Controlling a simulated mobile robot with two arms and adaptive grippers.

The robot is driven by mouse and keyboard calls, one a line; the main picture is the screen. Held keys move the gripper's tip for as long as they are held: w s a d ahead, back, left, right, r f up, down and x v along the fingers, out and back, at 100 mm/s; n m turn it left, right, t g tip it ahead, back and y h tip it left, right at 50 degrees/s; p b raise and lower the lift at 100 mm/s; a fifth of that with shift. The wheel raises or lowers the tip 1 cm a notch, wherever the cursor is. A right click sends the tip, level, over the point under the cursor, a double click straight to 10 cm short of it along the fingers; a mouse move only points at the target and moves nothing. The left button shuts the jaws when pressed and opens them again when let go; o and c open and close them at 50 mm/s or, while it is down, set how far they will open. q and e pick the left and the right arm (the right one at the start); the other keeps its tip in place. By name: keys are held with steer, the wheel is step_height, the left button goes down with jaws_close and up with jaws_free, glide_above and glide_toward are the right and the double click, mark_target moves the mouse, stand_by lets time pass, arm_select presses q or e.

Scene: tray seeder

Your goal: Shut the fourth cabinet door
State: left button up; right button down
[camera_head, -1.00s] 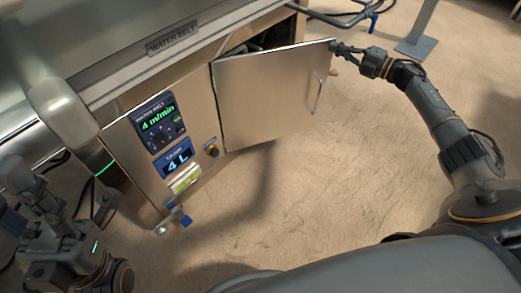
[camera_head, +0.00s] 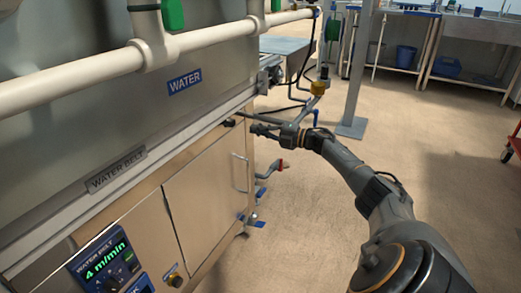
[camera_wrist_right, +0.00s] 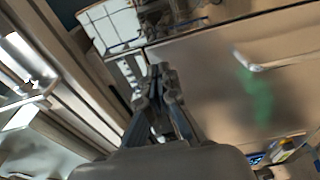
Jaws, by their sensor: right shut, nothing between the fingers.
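The cabinet door (camera_head: 208,190) is a flat metal panel with a bar handle (camera_head: 241,172) near its far edge. It lies flush or nearly flush with the cabinet front; I cannot tell if a small gap remains. My right gripper (camera_head: 254,124) is shut and empty at the door's upper far corner, close to or touching it. In the right wrist view, the shut fingers (camera_wrist_right: 157,90) point at the door's edge, with the door (camera_wrist_right: 215,75) and its handle (camera_wrist_right: 262,66) to the right. My left gripper is out of view.
A white pipe (camera_head: 90,80) runs above. A red-handled valve (camera_head: 279,167) stands beyond the cabinet. The floor (camera_head: 300,235) to the right is clear.

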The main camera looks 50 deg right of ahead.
steer(key=v, duration=1.2)
stand_by(0.3)
